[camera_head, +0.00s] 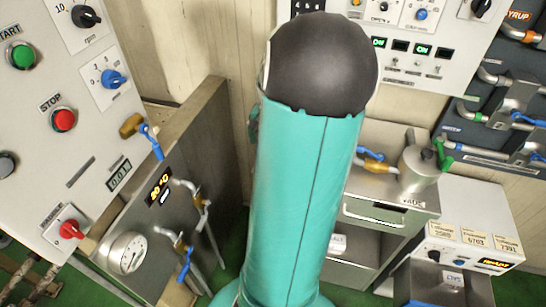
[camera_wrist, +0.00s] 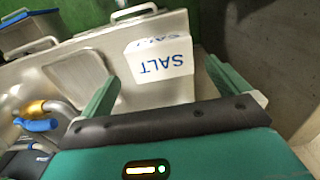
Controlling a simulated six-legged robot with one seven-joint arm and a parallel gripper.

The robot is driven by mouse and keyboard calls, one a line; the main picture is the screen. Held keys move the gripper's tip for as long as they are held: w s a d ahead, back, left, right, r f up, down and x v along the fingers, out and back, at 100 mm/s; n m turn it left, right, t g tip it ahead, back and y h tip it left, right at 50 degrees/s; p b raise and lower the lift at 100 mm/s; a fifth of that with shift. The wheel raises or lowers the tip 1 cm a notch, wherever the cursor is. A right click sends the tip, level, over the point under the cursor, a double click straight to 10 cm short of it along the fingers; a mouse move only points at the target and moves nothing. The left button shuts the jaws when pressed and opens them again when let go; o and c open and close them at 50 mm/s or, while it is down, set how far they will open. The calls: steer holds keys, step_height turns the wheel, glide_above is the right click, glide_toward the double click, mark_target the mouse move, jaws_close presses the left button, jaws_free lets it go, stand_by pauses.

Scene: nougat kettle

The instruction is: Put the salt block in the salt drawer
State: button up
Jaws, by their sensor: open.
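The white salt block (camera_wrist: 163,66), marked SALT in blue, sits on a pale metal surface in the wrist view. My gripper (camera_wrist: 160,76) is open, with one green finger on each side of the block. In the head view my arm hides the gripper and the block.
A metal cabinet with a handled drawer front (camera_head: 385,215) stands right of my arm, with a small metal pot (camera_head: 418,170) on top. A labelled box (camera_head: 468,240) is in front. Pipe fittings (camera_wrist: 40,115) lie left of my gripper.

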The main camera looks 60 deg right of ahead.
step_height(320, 180, down, 6)
steer(key=shift+d+r, duration=0.1)
steer(key=shift+r, duration=0.05)
steer(key=c, duration=1.2)
steer(key=shift+r, duration=0.1)
steer(key=shift+c, duration=0.5)
steer(key=shift+r, duration=0.15)
